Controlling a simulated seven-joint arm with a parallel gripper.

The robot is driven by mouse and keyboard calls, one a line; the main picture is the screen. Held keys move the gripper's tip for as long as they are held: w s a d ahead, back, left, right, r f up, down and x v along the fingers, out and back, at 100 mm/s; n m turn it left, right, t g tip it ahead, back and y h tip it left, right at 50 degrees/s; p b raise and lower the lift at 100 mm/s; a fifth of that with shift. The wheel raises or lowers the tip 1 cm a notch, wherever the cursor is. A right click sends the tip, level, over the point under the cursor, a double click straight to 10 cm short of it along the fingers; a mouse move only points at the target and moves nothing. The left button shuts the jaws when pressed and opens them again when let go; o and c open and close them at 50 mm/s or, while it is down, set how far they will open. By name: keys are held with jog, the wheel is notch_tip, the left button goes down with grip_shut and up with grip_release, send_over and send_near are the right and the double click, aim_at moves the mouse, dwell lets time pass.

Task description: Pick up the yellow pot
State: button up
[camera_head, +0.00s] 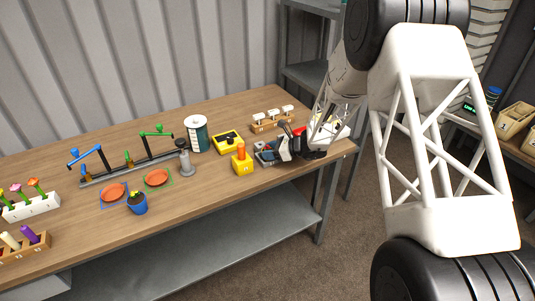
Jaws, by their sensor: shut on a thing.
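My gripper (282,149) is low over the right end of the table, pointing left. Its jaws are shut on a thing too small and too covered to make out. I see no clear yellow pot. A yellow block-like thing with an orange upright top (242,163) stands just left of the gripper, apart from it. A yellow box with a dark top (228,141) lies behind that.
A small grey tray (264,158) is beside my gripper. A wooden rack with white items (271,122) is behind it.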

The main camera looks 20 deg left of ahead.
jog(key=shift+r, duration=0.2)
jog(key=shift+r, duration=0.45)
jog(key=shift+s+d+r, duration=0.1)
jog(key=shift+s+r, duration=0.05)
jog(key=shift+r, duration=0.45)
jog(key=shift+s+d+r, duration=0.1)
jog(key=shift+r, duration=0.5)
jog(key=s+d, duration=0.3)
jog(key=s, duration=0.4)
jog(key=s+d+r, duration=0.1)
jog(key=s+d, duration=0.3)
jog(key=s, duration=0.2)
jog(key=shift+s+r, duration=0.15)
jog(key=shift+s, duration=0.2)
